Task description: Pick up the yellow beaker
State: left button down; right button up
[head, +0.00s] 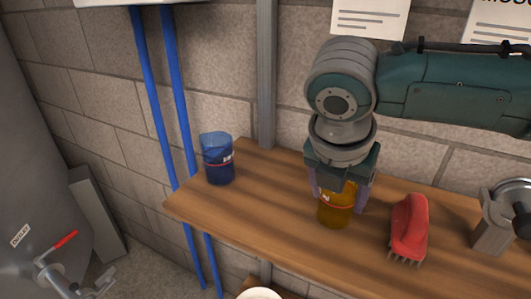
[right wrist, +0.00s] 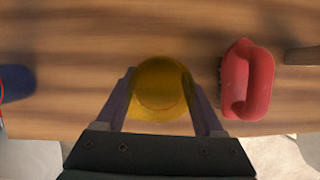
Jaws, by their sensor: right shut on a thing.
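The yellow beaker (head: 334,213) stands upright on the wooden shelf, below my right wrist in the head view. My right gripper (head: 338,198) points down over it and is shut on it, one finger on each side. In the right wrist view the yellow beaker (right wrist: 161,88) lies between the two fingers of my right gripper (right wrist: 161,98). The gripper hides the beaker's upper part in the head view. I cannot tell whether the beaker's base touches the shelf. My left gripper is not in view.
A blue beaker (head: 218,160) stands near the shelf's left end. A red-handled brush (head: 409,228) stands close to the right of the yellow beaker. A grey metal device (head: 497,225) is further right. The wooden shelf (head: 265,210) is bare between the beakers. A brick wall is behind.

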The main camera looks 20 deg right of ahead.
jog(key=c, duration=0.4)
